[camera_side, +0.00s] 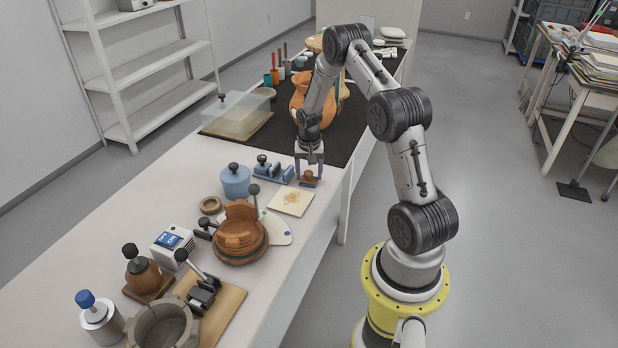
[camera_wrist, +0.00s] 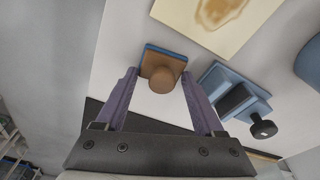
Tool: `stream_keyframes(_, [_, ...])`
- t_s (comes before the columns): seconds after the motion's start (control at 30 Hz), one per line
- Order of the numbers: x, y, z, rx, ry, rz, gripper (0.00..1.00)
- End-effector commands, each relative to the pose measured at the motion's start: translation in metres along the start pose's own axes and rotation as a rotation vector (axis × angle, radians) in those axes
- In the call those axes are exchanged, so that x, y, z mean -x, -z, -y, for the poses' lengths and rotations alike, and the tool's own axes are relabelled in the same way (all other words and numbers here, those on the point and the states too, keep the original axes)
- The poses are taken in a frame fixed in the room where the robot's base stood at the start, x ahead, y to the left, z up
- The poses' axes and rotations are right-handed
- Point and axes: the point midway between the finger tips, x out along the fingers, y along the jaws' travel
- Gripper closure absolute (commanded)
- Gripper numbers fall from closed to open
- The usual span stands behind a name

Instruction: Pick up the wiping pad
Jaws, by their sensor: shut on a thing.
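The wiping pad is a small brown block with a round knob and a blue underside; it shows in the wrist view (camera_wrist: 157,65) and small in the side view (camera_side: 308,182). My gripper (camera_wrist: 160,77) has its two purple fingers on either side of the pad and is shut on it. In the side view my gripper (camera_side: 309,175) points down near the table's right edge. The pad is at or just above the table; I cannot tell whether it touches. Part of its sides is hidden by the fingers.
A cream sheet with a brown stain (camera_side: 291,201) lies beside the pad. A blue clamp-like fixture (camera_side: 273,170) and a blue lidded jar (camera_side: 236,181) stand to the left. The reassembled pot (camera_side: 240,243) sits nearer the camera. An orange vase (camera_side: 301,95) stands behind on the black mat.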

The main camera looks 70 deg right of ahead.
Motion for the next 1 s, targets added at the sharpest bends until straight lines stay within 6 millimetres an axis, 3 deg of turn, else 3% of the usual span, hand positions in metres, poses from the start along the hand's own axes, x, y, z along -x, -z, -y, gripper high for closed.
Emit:
stream_keyframes(0.27, [0.011,0.001,0.0,0.001,0.0,0.001,0.85])
stream_keyframes(0.43, [0.036,0.003,-0.001,0.0,0.001,0.0,0.85])
stream_keyframes(0.73, [0.101,-0.034,-0.02,0.0,0.001,-0.003,0.85])
stream_keyframes(1.0, [0.13,-0.081,-0.042,0.001,0.0,0.0,0.85])
